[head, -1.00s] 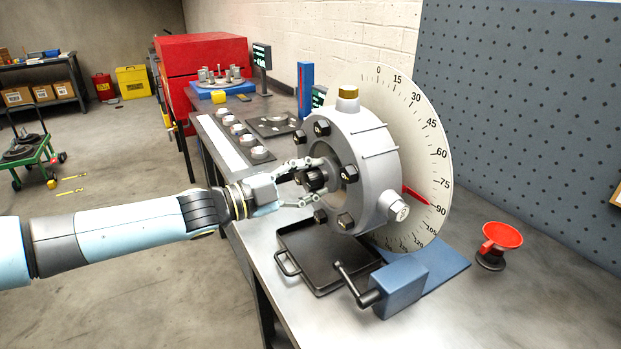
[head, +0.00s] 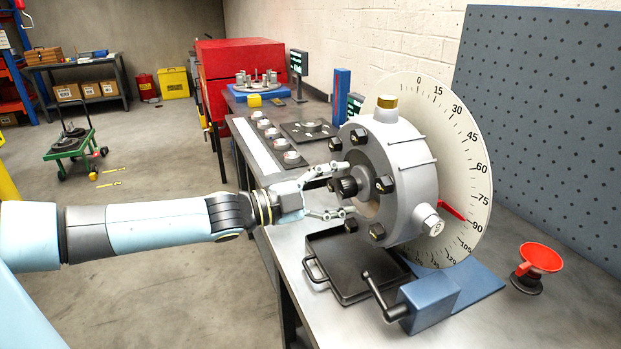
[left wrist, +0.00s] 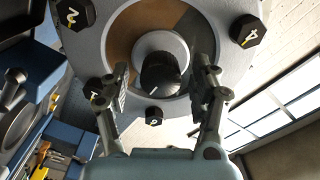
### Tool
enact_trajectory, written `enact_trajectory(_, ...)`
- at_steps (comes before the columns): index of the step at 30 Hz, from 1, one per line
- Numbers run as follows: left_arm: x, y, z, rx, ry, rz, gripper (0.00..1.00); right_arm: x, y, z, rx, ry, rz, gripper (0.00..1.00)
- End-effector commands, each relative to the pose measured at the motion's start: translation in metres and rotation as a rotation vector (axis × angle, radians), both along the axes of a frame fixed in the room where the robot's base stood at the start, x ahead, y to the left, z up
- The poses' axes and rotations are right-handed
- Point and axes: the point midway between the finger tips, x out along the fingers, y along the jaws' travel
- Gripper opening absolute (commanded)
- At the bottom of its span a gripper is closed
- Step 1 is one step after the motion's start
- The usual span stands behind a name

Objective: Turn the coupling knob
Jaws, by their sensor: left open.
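The coupling knob (head: 345,187) is a small black ribbed knob at the centre of the grey round housing (head: 415,190). It also shows in the left wrist view (left wrist: 161,75), with a white line on its face. My left gripper (head: 345,190) is open, its fingers pointing at the knob. In the left wrist view the two fingertips (left wrist: 162,80) stand one on each side of the knob, with gaps visible. Numbered black bolts (left wrist: 75,14) ring the housing. A white dial (head: 470,150) with a red pointer (head: 452,211) near 90 stands behind it. My right gripper is not seen.
A black tray (head: 345,285) lies under the housing, beside a blue block with a black crank (head: 425,300). A red funnel (head: 540,258) stands at the right. Weights and a red cabinet (head: 240,72) are farther back. The bench front right is clear.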

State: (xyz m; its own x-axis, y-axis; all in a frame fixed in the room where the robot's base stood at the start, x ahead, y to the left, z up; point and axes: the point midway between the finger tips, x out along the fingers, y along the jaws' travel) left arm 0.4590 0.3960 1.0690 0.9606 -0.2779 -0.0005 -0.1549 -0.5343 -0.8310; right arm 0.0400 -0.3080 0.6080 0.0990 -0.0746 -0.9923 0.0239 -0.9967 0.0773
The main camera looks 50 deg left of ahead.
Motion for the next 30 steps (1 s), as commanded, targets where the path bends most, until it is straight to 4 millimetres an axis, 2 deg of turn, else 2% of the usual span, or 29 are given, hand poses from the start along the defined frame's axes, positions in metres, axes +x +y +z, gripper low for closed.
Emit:
enact_trajectory(9, -0.062, 0.017, -0.001, 0.003, 0.007, -0.004, 0.63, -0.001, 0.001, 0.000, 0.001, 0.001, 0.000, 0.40)
enact_trajectory(15, -0.093, 0.026, -0.001, 0.001, 0.004, -0.003, 0.63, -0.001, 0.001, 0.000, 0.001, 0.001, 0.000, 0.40)
enact_trajectory(20, -0.102, 0.029, 0.000, 0.002, 0.001, -0.001, 0.63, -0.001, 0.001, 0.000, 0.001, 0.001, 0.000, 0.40)
enact_trajectory(30, -0.102, 0.029, 0.000, 0.001, 0.001, -0.001, 0.63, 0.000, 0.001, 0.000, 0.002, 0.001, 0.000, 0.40)
